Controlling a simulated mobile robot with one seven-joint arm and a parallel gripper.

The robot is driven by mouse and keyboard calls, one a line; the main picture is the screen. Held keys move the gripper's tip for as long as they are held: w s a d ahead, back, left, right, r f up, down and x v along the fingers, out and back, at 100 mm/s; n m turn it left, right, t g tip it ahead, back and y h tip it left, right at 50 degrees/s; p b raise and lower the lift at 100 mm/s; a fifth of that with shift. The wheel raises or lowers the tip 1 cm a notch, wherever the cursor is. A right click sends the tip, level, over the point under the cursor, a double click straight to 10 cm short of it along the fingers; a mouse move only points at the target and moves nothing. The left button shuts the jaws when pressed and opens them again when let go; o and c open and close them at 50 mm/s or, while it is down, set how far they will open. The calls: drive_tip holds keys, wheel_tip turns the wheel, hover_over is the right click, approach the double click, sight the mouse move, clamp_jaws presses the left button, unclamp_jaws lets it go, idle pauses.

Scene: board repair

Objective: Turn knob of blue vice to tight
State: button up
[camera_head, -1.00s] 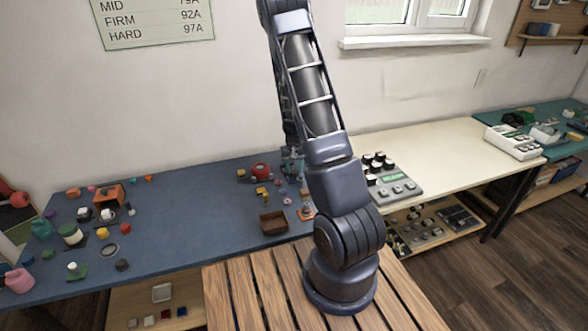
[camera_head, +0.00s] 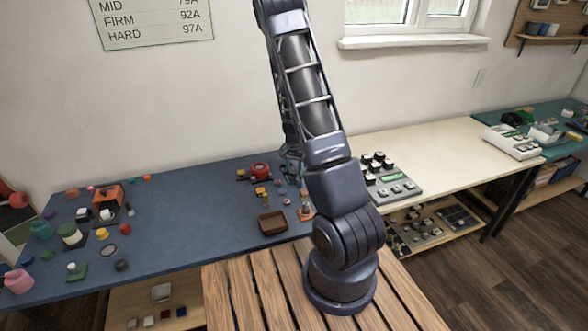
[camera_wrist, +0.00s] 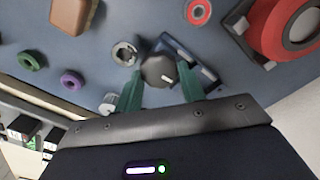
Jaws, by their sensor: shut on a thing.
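In the wrist view a dark grey round knob (camera_wrist: 158,71) with a white pointer line sits on the blue vice (camera_wrist: 204,77). The pointer slants toward the lower right of the picture. My gripper (camera_wrist: 160,80) has one teal finger on each side of the knob and is shut on it. The fingers and the knob cover part of the vice. In the head view my arm stands in front of that part of the blue-grey bench, and I cannot make out the knob or the fingertips there.
A red round part in a dark frame (camera_wrist: 288,28) lies right of the vice in the wrist view. A grey ring (camera_wrist: 124,54), a purple ring (camera_wrist: 72,79) and a green ring (camera_wrist: 32,61) lie left. A brown tray (camera_head: 272,222) sits near the bench's front edge.

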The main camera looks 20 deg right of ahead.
sight(294, 170)
drive_tip(key=shift+s, duration=0.1)
drive_tip(key=o, duration=1)
drive_tip(key=shift+c, duration=0.2)
wheel_tip(294, 170, up, 11)
drive_tip(key=shift+f, duration=0.1)
